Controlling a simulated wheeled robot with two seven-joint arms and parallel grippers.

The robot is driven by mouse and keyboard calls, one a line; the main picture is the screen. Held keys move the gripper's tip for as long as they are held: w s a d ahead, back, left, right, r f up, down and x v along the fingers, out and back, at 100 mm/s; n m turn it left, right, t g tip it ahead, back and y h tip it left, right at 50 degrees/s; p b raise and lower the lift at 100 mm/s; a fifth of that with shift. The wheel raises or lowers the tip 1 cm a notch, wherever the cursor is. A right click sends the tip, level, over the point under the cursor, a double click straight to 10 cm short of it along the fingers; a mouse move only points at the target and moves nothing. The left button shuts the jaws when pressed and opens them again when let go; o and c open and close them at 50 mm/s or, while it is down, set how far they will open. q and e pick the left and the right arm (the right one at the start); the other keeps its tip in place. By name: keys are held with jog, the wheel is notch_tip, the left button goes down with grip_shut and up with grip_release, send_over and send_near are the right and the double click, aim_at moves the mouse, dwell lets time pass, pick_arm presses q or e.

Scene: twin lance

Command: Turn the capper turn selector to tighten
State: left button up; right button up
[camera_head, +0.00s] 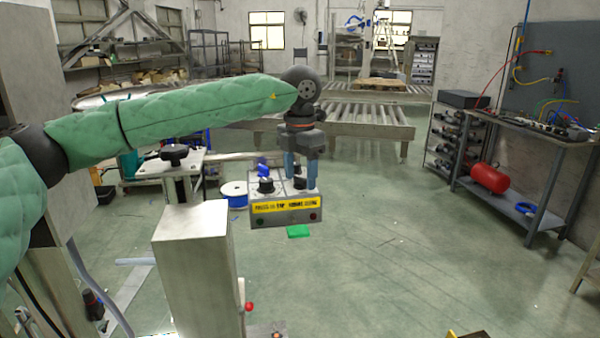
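A grey control box (285,214) with a yellow label strip (286,206) stands right of a pale column. Its top carries a black knob (266,186) on the left and another dark knob (300,183) on the right. The label is too small to read surely, so I cannot tell which knob is the capper turn selector. My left gripper (301,184) points down over the right knob, its two blue fingers apart with the knob between their tips. Whether the fingers touch it is unclear. My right gripper is not in view.
A pale column (195,255) stands close in front, left of the box. A black clamp knob (174,154) is behind it. A blue-rimmed spool (234,196) lies beyond. A workbench with a red tank (489,178) is at right. The floor between is mostly free.

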aim_at(300, 177)
pick_arm(q)
jog(key=shift+r, duration=0.55)
notch_tip(300, 177, up, 6)
jog(key=shift+r+b, duration=0.15)
jog(key=shift+b, duration=0.6)
jog(key=shift+r, duration=0.2)
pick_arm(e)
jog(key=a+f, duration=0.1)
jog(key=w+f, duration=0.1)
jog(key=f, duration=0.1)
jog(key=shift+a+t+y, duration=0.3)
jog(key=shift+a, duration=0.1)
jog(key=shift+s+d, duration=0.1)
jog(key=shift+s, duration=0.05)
